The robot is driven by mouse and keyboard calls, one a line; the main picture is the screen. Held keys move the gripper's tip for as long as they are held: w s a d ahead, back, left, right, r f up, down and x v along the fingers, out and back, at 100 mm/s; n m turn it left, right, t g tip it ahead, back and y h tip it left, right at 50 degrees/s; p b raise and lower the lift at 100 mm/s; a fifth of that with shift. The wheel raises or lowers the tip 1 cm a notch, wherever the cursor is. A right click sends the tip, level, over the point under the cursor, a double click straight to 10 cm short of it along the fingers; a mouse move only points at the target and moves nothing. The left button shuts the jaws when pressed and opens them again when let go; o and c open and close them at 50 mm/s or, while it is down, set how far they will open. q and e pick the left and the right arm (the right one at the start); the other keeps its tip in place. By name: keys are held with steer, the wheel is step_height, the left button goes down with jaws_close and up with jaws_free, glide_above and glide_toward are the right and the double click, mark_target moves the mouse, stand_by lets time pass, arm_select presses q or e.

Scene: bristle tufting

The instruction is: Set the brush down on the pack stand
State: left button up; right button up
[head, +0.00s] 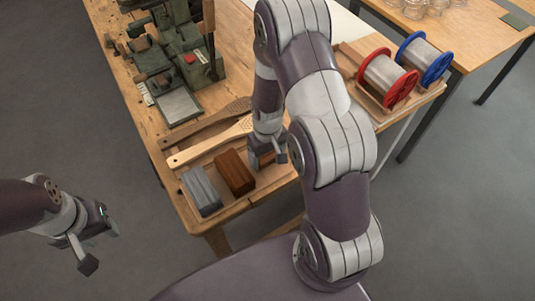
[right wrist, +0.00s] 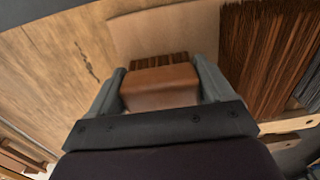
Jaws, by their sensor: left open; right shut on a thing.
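The brush shows in the right wrist view as a brown block back (right wrist: 160,88) with a dark striped, bristle-like part (right wrist: 160,61) beyond it. My right gripper (head: 267,160) is shut on it, one finger on each side; in the head view the gripper and arm hide most of it. It is over a pale wooden tray-like surface (head: 238,208), which may be the pack stand, at the table's front corner. I cannot tell whether it touches that surface. My left gripper (head: 98,247) is open and empty, over the floor left of the table.
Beside the held brush are a dark reddish-brown block (head: 236,172) and a grey block (head: 202,190). Behind them lie perforated wooden paddles (head: 212,141). A green machine (head: 165,60) stands farther back. Red (head: 388,80) and blue (head: 425,58) spools stand at right.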

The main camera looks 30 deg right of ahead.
steer(key=shift+w+d+f, duration=0.1)
steer(key=shift+f, duration=0.2)
steer(key=shift+f, duration=0.2)
steer(key=o, duration=0.9)
